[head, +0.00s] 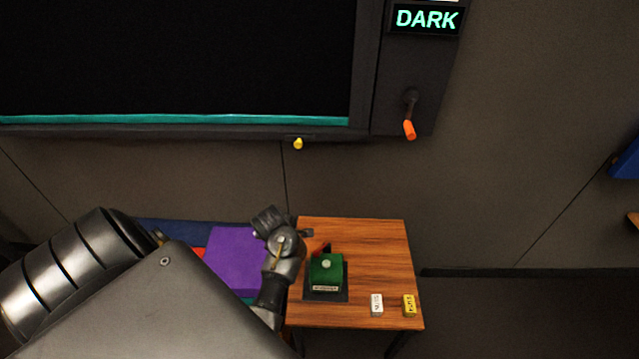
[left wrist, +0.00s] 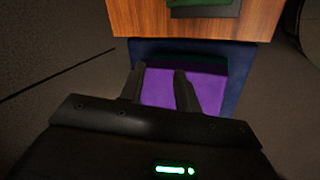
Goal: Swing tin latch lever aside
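A green tin (head: 327,270) with a pale round knob on top and a label on its front stands on a dark base on the small wooden table. A small dark and red part (head: 322,250), perhaps the latch lever, shows at its back left. A green edge of the tin also shows in the left wrist view (left wrist: 205,10), at the top. My left gripper (left wrist: 160,73) is open, its two fingers apart with nothing between them. In the head view my left wrist is beside the table's left edge, apart from the tin. My right gripper is not in view.
The wooden table (head: 378,255) has free room behind and right of the tin. A white block (head: 376,304) and a yellow block (head: 409,305) lie at its front right. A purple box (head: 235,262) is left of the table. An orange-handled crank (head: 409,129) hangs on the wall panel.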

